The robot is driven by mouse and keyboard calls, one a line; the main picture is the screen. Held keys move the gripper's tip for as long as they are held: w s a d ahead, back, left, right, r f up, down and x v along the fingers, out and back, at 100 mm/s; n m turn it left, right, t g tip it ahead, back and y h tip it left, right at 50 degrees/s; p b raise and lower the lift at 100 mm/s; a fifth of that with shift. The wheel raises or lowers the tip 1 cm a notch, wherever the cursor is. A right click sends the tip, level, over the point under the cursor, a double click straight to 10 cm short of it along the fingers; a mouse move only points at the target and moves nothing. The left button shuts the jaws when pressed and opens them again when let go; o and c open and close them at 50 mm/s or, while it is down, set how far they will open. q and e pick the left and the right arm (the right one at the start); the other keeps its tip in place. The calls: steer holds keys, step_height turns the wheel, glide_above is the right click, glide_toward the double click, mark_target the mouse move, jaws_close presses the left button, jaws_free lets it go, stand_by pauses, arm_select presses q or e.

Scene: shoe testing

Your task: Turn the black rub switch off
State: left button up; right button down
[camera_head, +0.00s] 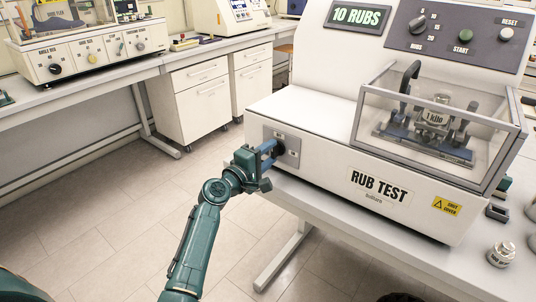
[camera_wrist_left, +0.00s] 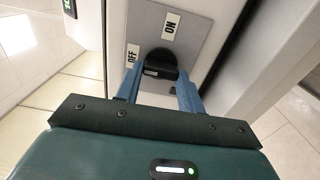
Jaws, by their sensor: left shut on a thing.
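The black rub switch (camera_wrist_left: 160,64) is a round knob on a grey plate (camera_wrist_left: 190,20) with an "ON" label and an "OFF" label. In the head view the plate (camera_head: 293,146) is on the left end of the white rub test machine (camera_head: 420,215), and the gripper partly hides the knob. My left gripper (camera_wrist_left: 155,85) has its blue fingers on either side of the knob and is shut on it. In the head view my left gripper (camera_head: 268,152) reaches the plate from the left. My right gripper is not in view.
The machine's display (camera_head: 356,16) reads "10 RUBS". A clear cover (camera_head: 440,110) encloses a 1 kilo weight (camera_head: 436,117). A small metal weight (camera_head: 500,254) stands on the table at the lower right. The floor (camera_head: 110,235) left of my arm is clear.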

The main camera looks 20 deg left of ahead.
arm_select(q)
steer(key=o, duration=1)
steer(key=b+v, duration=0.1)
steer(key=v, duration=1.2)
steer(key=s+d+f+m+g+y+p, duration=0.1)
steer(key=s+d+f+m+g, duration=0.2)
steer(key=s+f+m, duration=0.5)
steer(key=s+d+f+m+g+y+p, duration=0.1)
steer(key=s+d+f+m+g, duration=0.2)
steer(key=s+d+f+m, duration=0.3)
steer(key=s+f+m, duration=0.3)
steer(key=s+f, duration=0.3)
steer(key=s, duration=0.2)
steer(key=shift+d+y, duration=0.2)
steer(key=shift+y, duration=0.2)
